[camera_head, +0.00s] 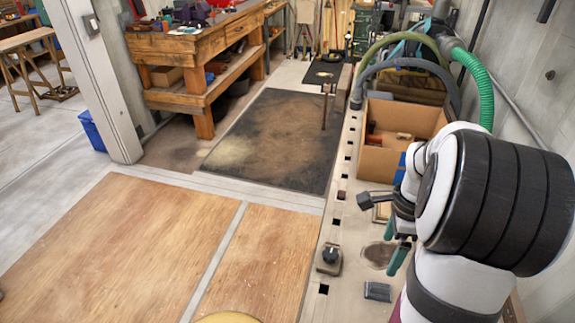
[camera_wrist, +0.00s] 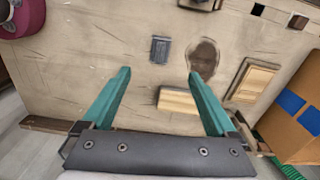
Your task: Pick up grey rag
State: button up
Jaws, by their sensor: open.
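A small, flat grey piece that looks like the grey rag (camera_head: 377,291) lies on the worn bench top (camera_head: 345,225), near the front right in the head view. In the wrist view the grey rag (camera_wrist: 160,49) lies just beyond the fingertips, roughly centred between them. Its whole outline shows, with faint stripes. My gripper (camera_wrist: 159,73) is open, with two teal fingers spread and nothing between their tips. In the head view my gripper (camera_head: 398,246) is above the bench, behind the rag, partly hidden by my arm.
A wooden block (camera_wrist: 178,101) lies below the fingers. A dark round patch (camera_wrist: 204,58) and a wood-framed piece (camera_wrist: 252,81) are to its right. A cardboard box (camera_head: 400,118) stands behind. A black-knobbed item (camera_head: 329,258) sits left of the rag. A maroon object (camera_wrist: 22,20) is at upper left.

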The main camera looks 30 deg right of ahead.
aim_at(381, 285)
jog(key=shift+m, duration=0.3)
jog(key=f, duration=1)
jog(key=d+f, duration=0.1)
jog(key=f, duration=0.5)
jog(key=shift+s+d+f, duration=0.1)
jog(key=shift+s, duration=0.25)
jog(key=c, duration=1.4)
